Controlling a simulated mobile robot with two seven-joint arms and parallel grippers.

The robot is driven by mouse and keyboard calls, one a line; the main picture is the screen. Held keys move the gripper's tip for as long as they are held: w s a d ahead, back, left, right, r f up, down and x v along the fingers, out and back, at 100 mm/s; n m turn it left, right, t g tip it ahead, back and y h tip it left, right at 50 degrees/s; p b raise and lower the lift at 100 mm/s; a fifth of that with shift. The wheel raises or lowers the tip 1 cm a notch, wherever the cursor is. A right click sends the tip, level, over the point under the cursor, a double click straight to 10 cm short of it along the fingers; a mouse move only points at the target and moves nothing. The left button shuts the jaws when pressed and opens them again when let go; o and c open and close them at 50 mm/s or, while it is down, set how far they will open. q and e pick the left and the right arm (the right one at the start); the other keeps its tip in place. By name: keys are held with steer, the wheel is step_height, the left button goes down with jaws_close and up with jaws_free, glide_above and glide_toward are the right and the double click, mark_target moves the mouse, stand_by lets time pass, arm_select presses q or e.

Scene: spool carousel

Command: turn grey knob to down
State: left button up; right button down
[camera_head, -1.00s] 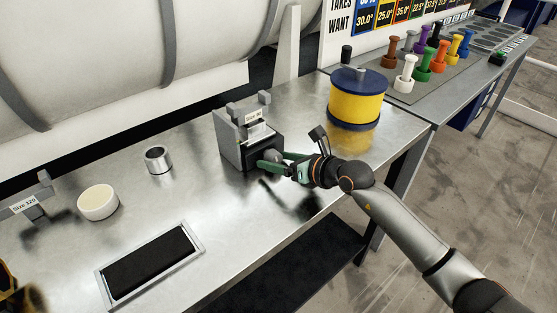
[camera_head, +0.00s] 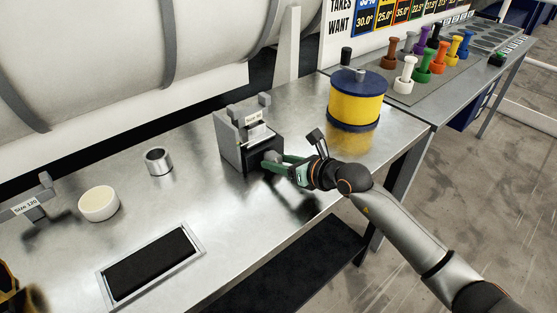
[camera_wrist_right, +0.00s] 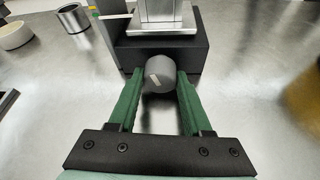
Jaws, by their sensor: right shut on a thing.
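The grey knob (camera_wrist_right: 160,74) is a round grey cap with a pale mark on its face, on the front of a small grey and black device (camera_head: 233,148). The pale mark is tilted in the right wrist view. My right gripper (camera_wrist_right: 158,85) has its green fingers on both sides of the knob and is shut on it. In the head view my right gripper (camera_head: 272,162) reaches the device's front from the right.
A yellow drum with a blue lid (camera_head: 357,98) stands behind my right gripper. A metal cup (camera_head: 158,161), a cream bowl (camera_head: 98,204) and a framed black pad (camera_head: 152,263) are on the bench to the left. Several coloured spools stand at the back right.

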steer(key=shift+s+r+n+h+p, duration=0.1)
steer(key=shift+r+n+h+p, duration=0.05)
steer(key=shift+n+h+p, duration=0.2)
steer(key=shift+a+n+t, duration=0.1)
steer(key=shift+n+t, duration=0.2)
steer(key=shift+n, duration=0.05)
steer(key=shift+f+n+h, duration=0.3)
steer(key=shift+n+h, duration=0.25)
steer(key=shift+n, duration=0.05)
steer(key=shift+r+n+t+b, duration=0.1)
steer(key=shift+n+t+b, duration=0.3)
steer(key=shift+c, duration=1.7)
jaws_free()
steer(key=v, duration=1.2)
steer(key=shift+s+r+b, duration=0.2)
steer(key=shift+b, duration=0.1)
